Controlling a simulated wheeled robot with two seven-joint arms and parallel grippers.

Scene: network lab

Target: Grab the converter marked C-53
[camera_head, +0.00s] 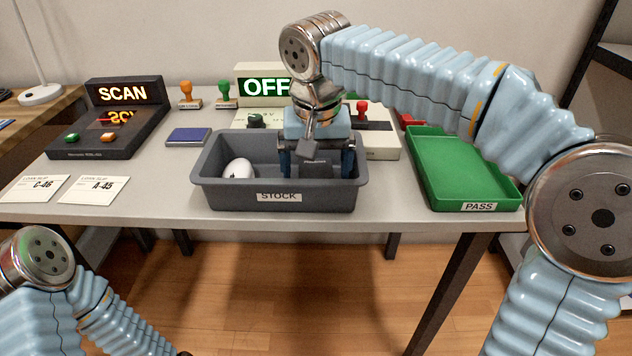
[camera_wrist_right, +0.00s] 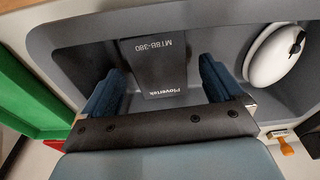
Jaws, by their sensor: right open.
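A dark box (camera_wrist_right: 158,62), printed "MTBB-380" and "Plovertek", lies in the grey STOCK bin (camera_head: 215,188). In the head view it shows only partly, between my fingers. No C-53 mark is readable on it. My right gripper (camera_head: 316,168) points down into the right half of the bin. In the right wrist view its blue fingers (camera_wrist_right: 160,88) are apart, one on each side of the box; I cannot tell if they touch it. My left arm shows at the lower left, but its gripper is out of view.
A white rounded object (camera_head: 239,168) lies in the bin's left half. The green PASS tray (camera_head: 470,180) is empty at the right. Slips marked C-46 (camera_head: 36,189) and A-45 (camera_head: 94,190), a SCAN device (camera_head: 110,120), stamps and a lit OFF sign (camera_head: 262,86) share the table.

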